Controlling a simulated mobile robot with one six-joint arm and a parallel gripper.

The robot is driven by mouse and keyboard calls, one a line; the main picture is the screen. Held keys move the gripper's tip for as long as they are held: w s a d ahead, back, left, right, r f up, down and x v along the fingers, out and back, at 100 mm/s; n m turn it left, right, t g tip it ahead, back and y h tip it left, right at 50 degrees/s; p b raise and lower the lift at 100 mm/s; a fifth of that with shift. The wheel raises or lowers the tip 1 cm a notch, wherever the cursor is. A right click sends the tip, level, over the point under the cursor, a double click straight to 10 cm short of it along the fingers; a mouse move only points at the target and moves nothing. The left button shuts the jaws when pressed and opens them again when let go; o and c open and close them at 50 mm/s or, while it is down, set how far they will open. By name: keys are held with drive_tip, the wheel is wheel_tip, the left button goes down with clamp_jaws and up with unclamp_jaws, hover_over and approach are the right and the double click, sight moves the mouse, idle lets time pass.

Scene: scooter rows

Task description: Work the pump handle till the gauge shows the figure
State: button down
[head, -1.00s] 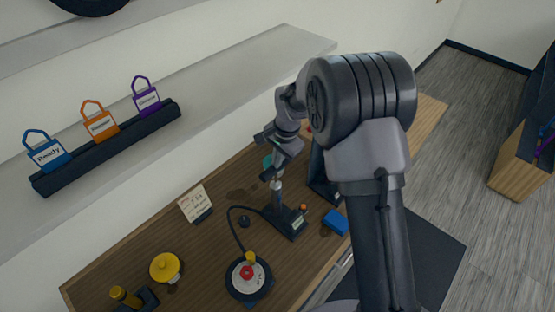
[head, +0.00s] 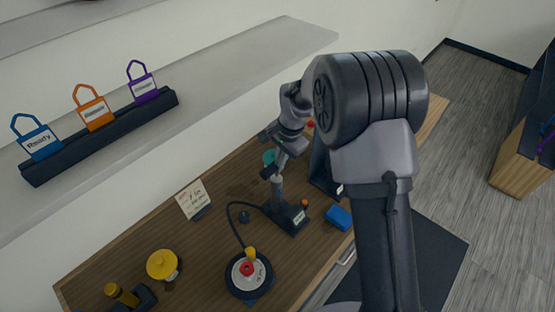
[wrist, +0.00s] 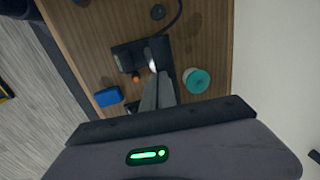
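The pump stands on the wooden bench with a black base (head: 290,218) and an upright grey barrel (head: 277,188); its base also shows in the wrist view (wrist: 128,58). A black hose runs from it to a round black-rimmed disc (head: 236,281) with a pale face, a red centre and a yellow knob. I cannot make out a gauge reading. A white card (head: 192,199) stands behind with handwriting too small to read. My gripper (head: 276,158) is directly above the barrel, at its upper end. The handle is hidden or unclear there, and I cannot tell whether the fingers grip it.
A blue block (head: 339,218) lies right of the pump. A yellow domed thing (head: 162,265) and a dark yellow-topped piece (head: 122,294) are at the left. A teal round pot (wrist: 197,80) is close to the pump. A shelf holds blue, orange and purple tags (head: 94,112).

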wheel_tip(320, 180, up, 9)
drive_tip(key=s+d, duration=0.1)
drive_tip(key=shift+s+d+r, duration=0.15)
drive_tip(key=shift+d, duration=0.05)
idle(1.5)
drive_tip(key=s+d+f+n+t+b, duration=0.1)
drive_tip(key=s+f+b, duration=0.3)
drive_tip(key=s+b, duration=0.4)
drive_tip(key=s+d+f+n+t+b, duration=0.1)
drive_tip(key=s+d+f+n+b, duration=0.1)
drive_tip(key=s+f+b, duration=0.3)
drive_tip(key=s+d+f+n+t+b, duration=0.1)
drive_tip(key=s+f+b, duration=0.3)
drive_tip(key=s+b, duration=0.9)
drive_tip(key=s+d+t, duration=0.1)
drive_tip(key=s, duration=0.3)
drive_tip(key=shift+f+n, duration=0.25)
drive_tip(key=shift+n, duration=0.05)
